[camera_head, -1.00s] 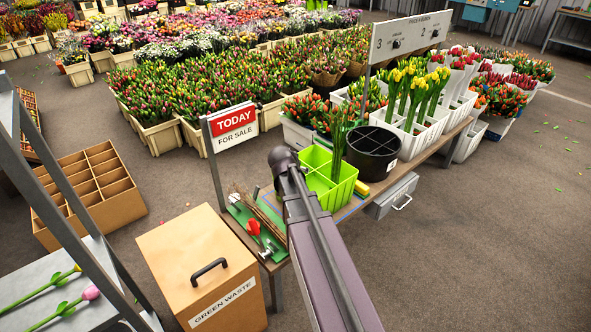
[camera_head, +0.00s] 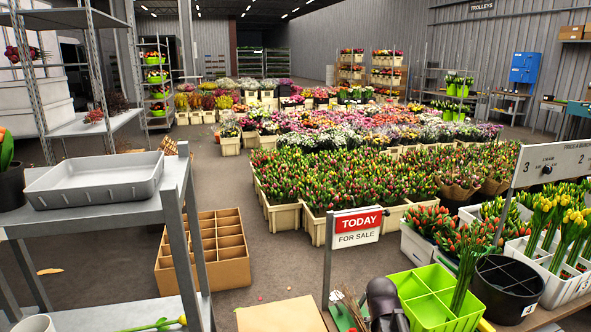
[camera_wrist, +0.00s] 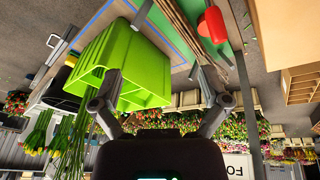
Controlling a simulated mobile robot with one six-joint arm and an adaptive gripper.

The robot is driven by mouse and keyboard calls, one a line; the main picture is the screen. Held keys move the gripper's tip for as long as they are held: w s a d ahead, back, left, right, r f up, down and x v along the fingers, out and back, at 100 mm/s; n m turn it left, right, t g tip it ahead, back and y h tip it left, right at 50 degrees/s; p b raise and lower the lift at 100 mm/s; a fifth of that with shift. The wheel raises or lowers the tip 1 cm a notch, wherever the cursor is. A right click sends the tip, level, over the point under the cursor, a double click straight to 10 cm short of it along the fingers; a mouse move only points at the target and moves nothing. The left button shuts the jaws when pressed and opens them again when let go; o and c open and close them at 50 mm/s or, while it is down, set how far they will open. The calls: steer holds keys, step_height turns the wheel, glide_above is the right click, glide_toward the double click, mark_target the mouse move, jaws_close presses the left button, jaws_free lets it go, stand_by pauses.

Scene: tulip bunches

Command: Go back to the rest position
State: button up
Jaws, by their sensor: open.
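My gripper (camera_wrist: 153,78) shows in the wrist view with its two fingers spread apart. Nothing is between them. In the head view only a dark rounded part of my arm (camera_head: 382,300) shows at the bottom edge, just left of the green crate (camera_head: 432,300). The gripper itself is hidden there.
A black divided bucket (camera_head: 508,290) stands right of the crate, with white tulip boxes beyond it. The TODAY sign (camera_head: 357,226) rises close to my arm. A metal shelf with a grey tray (camera_head: 95,180) stands at left.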

steer(key=s+a+n+g+y, duration=0.2)
steer(key=s+a+n+g, duration=0.15)
steer(key=s+a, duration=0.5)
step_height(320, 180, up, 19)
steer(key=p, duration=1.9)
steer(key=shift+d+f+t+p, duration=0.15)
steer(key=shift+d+t+p, duration=0.15)
steer(key=shift+d+t, duration=0.1)
